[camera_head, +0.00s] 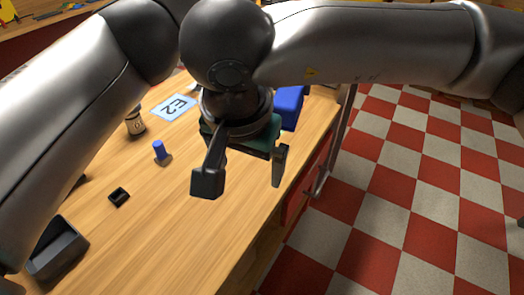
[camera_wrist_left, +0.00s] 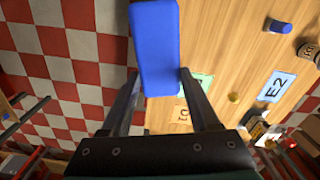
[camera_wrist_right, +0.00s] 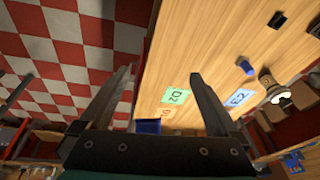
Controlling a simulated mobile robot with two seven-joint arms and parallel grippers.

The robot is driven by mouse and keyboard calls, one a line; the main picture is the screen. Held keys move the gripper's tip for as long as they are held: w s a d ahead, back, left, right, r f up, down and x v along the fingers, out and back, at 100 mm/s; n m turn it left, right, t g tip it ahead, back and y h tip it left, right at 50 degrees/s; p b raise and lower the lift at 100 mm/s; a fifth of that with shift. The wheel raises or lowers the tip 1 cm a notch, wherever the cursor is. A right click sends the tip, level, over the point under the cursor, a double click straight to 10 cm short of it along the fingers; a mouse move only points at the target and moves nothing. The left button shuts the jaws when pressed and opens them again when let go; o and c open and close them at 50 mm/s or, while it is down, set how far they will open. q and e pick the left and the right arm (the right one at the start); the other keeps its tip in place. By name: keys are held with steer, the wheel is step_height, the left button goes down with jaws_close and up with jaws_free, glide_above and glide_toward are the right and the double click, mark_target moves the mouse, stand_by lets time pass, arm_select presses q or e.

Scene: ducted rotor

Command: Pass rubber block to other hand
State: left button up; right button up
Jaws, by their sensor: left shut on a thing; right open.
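The rubber block is a blue oblong block (camera_head: 290,106), partly hidden behind my right gripper in the head view. In the left wrist view the block (camera_wrist_left: 156,50) stands between the fingers of my left gripper (camera_wrist_left: 158,76), which is shut on its lower end; most of it sticks out past the fingertips. My left gripper is hidden in the head view. My right gripper (camera_head: 243,177) is open and empty, nearer the camera and to the left of the block. In the right wrist view a blue piece, seemingly the block (camera_wrist_right: 148,126), shows low beyond the palm, between the spread fingers (camera_wrist_right: 159,76).
The wooden table (camera_head: 190,235) holds a blue cylinder (camera_head: 160,151), a small black box (camera_head: 118,197), a dark tray (camera_head: 58,250), a can (camera_head: 135,122) and an E2 card (camera_head: 175,107). A D2 card (camera_wrist_right: 175,95) lies near the edge. Checkered floor (camera_head: 400,190) is clear at right.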

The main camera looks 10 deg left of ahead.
mark_target(283, 105)
steer(key=shift+n+t+h, duration=0.4)
steer(key=shift+t, duration=0.3)
steer(key=w+d, duration=0.1)
steer(key=w, duration=0.3)
steer(key=w+d+r, duration=0.1)
steer(key=w, duration=0.3)
steer(key=w+d, duration=0.1)
steer(key=w, duration=0.3)
steer(key=shift+w+d+r, duration=0.3)
steer(key=shift+w+d, duration=0.05)
steer(key=shift+w+f, duration=0.1)
steer(key=shift+w, duration=0.15)
steer(key=shift+w+f, duration=0.1)
steer(key=shift+f, duration=0.35)
steer(key=c, duration=1.5)
arm_select(q)
steer(key=o, duration=1.5)
arm_select(e)
steer(key=shift+c, duration=0.2)
